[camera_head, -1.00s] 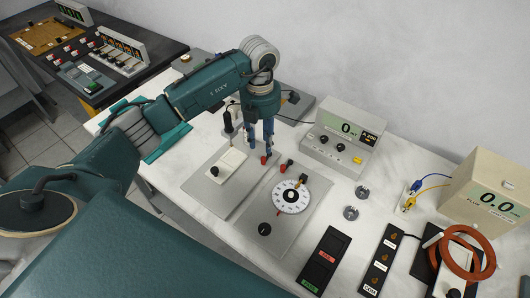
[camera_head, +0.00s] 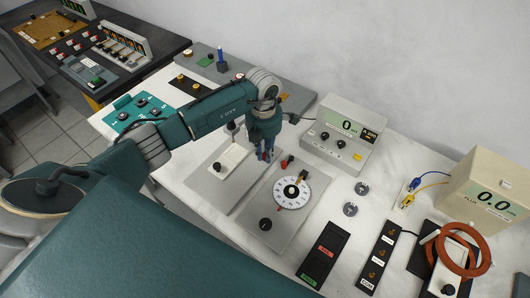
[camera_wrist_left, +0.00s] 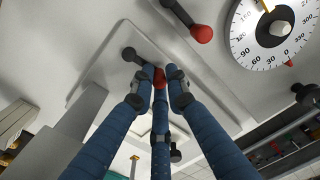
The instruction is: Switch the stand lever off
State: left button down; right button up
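A lever with a red tip (camera_wrist_left: 160,78) and a dark pivot stands on a pale grey base plate, seen in the left wrist view. My left gripper (camera_wrist_left: 159,88) has its blue fingers on either side of that red tip, very close to it. I cannot tell whether they press on it. In the head view my left gripper (camera_head: 264,152) points down over the grey stand base (camera_head: 245,195), and its fingers mostly hide the lever. A second red-tipped lever (camera_head: 286,163) is just to the right, on the dial plate; it also shows in the left wrist view (camera_wrist_left: 200,34). My right gripper is not in view.
A white dial (camera_head: 291,194) sits on the plate right of the gripper. A meter box (camera_head: 343,137) stands behind it. A white block with a black knob (camera_head: 227,160) is left of the gripper. Black switch panels (camera_head: 323,255) and orange rings (camera_head: 463,250) lie at the right.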

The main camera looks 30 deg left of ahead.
pick_arm(q)
jog(key=shift+w+a+f+m+b, duration=0.1)
jog(key=shift+a+f+m+b, duration=0.35)
jog(key=shift+b, duration=0.75)
jog(key=shift+r+m+b, duration=0.4)
jog(key=shift+m+b, duration=0.05)
jog(key=shift+m, duration=0.2)
jog(key=shift+r, duration=0.1)
jog(key=c, duration=1.7)
grip_release()
jog(key=shift+c, duration=0.2)
jog(key=shift+a, duration=0.1)
jog(key=shift+r, duration=0.2)
notch_tip(320, 180, up, 12)
jog(key=shift+a+f, duration=0.15)
jog(key=shift+f, duration=0.05)
